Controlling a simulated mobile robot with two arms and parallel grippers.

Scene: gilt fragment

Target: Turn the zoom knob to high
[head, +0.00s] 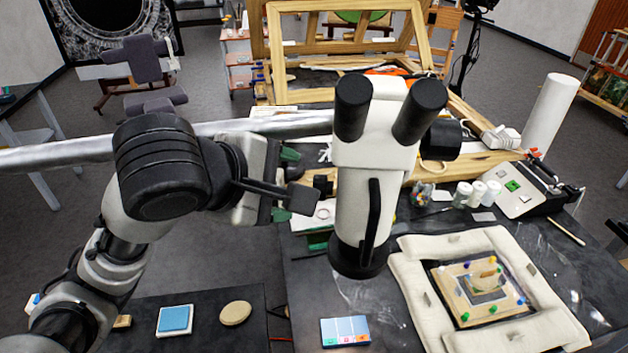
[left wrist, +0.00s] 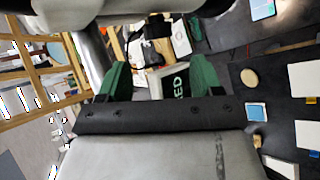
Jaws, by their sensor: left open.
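The white microscope (head: 362,155), with two black eyepieces and a black base ring, stands in the middle of the head view. A small black knob (head: 322,184) shows at its left side. A larger black knob (head: 441,140) sticks out at its right. I see no zoom markings. My left gripper (head: 288,185) is open, its green fingers just left of the small knob, with a gap that I cannot judge exactly. In the left wrist view the open gripper (left wrist: 160,78) has dark parts beyond its fingers; I cannot tell which is the knob. My right gripper is not in view.
A padded frame (head: 412,290) holding a fragment lies at the right front of the dark table. A wooden easel (head: 345,45) stands at the back. A blue pad (head: 174,319) lies at left front.

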